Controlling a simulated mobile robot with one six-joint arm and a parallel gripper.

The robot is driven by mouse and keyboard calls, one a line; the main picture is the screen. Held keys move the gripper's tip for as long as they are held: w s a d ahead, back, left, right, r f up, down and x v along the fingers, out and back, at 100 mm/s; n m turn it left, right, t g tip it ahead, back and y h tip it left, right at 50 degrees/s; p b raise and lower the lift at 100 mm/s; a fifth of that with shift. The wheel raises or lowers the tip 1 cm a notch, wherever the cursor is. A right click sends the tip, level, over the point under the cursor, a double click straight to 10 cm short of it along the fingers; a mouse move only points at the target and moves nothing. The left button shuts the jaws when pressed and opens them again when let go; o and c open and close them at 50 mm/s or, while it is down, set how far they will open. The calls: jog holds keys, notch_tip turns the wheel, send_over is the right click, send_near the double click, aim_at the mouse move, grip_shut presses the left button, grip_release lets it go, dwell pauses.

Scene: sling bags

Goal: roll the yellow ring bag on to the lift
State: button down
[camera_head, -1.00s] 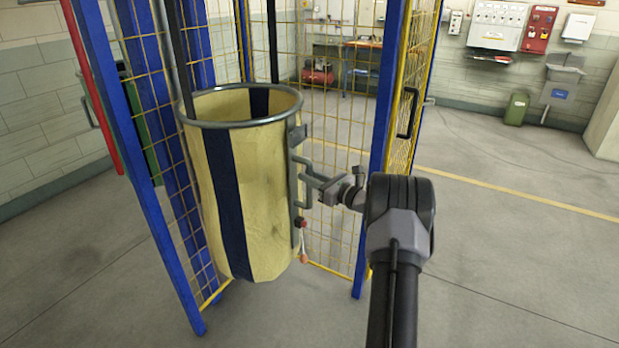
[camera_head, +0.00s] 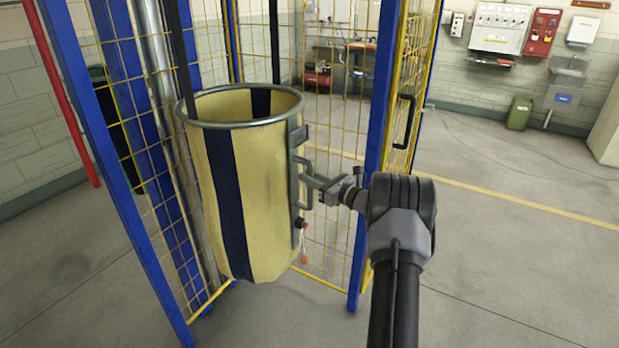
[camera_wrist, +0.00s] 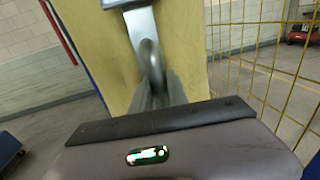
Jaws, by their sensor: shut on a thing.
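The yellow ring bag (camera_head: 262,185) is a tall yellow sling bag with dark blue stripes and a round grey metal rim. It hangs upright on black straps (camera_head: 181,55), and its bottom looks clear of the floor. My gripper (camera_head: 314,181) is shut on the grey handle (camera_head: 305,168) on the bag's right side. In the wrist view my gripper (camera_wrist: 157,90) reaches a grey metal loop against the yellow cloth. The lift looks to be the cage with blue posts (camera_head: 105,150) and yellow mesh. The bag is at its open front; how far inside, I cannot tell.
A blue post (camera_head: 377,130) and a mesh panel with a black handle (camera_head: 404,120) stand just behind my arm. A red pole (camera_head: 62,95) is at the left. Free floor lies right, with a green bin (camera_head: 519,113) by the far wall.

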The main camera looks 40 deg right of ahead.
jog(key=shift+d+r, duration=0.4)
jog(key=shift+r, duration=0.05)
jog(key=c, duration=1.5)
grip_release()
jog(key=shift+d+f, duration=0.1)
jog(key=shift+d, duration=0.1)
jog(key=shift+o, duration=1)
jog(key=shift+d+f, duration=0.2)
jog(key=shift+d, duration=0.1)
jog(key=shift+a, duration=0.2)
jog(key=shift+a+f, duration=0.1)
jog(key=shift+f, duration=0.05)
jog(key=s+d+p, duration=0.2)
jog(key=s+p, duration=0.1)
jog(key=s, duration=1.4)
